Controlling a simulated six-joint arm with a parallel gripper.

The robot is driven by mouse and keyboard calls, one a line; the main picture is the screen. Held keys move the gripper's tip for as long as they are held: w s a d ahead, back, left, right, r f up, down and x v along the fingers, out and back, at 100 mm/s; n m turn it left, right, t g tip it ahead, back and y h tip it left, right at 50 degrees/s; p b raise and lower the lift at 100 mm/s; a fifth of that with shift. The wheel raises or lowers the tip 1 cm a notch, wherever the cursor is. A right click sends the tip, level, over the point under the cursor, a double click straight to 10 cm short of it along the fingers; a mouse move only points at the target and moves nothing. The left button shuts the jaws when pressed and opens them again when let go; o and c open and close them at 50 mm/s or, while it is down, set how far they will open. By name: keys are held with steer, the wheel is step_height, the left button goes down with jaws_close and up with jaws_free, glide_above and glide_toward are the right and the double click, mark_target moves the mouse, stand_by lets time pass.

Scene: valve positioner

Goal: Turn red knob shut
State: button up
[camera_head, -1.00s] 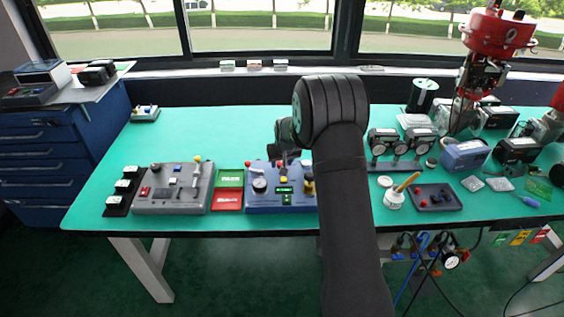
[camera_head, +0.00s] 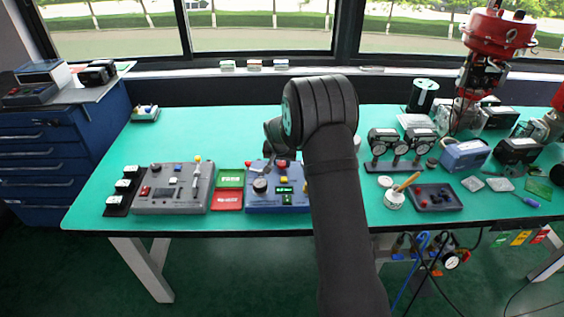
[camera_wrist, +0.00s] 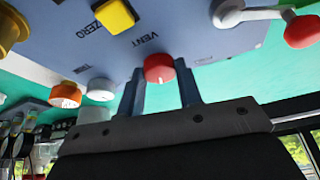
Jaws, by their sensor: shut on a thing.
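The red knob (camera_wrist: 159,68) sits on the face of the blue-grey panel box, beside the word VENT, in the wrist view. My gripper (camera_wrist: 160,82) has one finger on each side of it and is shut on it. In the head view the red knob (camera_head: 282,164) shows small near the back edge of the blue box (camera_head: 262,206). There my gripper's fingertips are too small and dark to make out. Which way the knob is turned cannot be told.
A yellow button (camera_wrist: 114,15), an orange knob (camera_wrist: 65,95), a white knob (camera_wrist: 100,89) and a red-ended lever (camera_wrist: 301,31) surround the knob. A grey panel box (camera_head: 176,203) and red tray (camera_head: 228,200) stand left. Gauges (camera_head: 402,142) stand right.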

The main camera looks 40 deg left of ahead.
steer(key=m+h, duration=0.1)
steer(key=m, duration=0.2)
steer(key=shift+a+m+t, duration=0.15)
steer(key=shift+m+t, duration=0.15)
steer(key=shift+m, duration=0.1)
steer(key=m+h, duration=0.1)
steer(key=m, duration=0.2)
steer(key=shift+a+m+h, duration=0.1)
steer(key=shift+m+h, duration=0.2)
steer(key=shift+h, duration=0.1)
steer(key=m+h, duration=0.1)
steer(key=m, duration=0.2)
steer(key=m+h, duration=0.1)
steer(key=m, duration=0.2)
steer(key=shift+a+g, duration=0.15)
steer(key=shift+g, duration=0.25)
steer(key=shift+m, duration=0.3)
steer(key=o, duration=1)
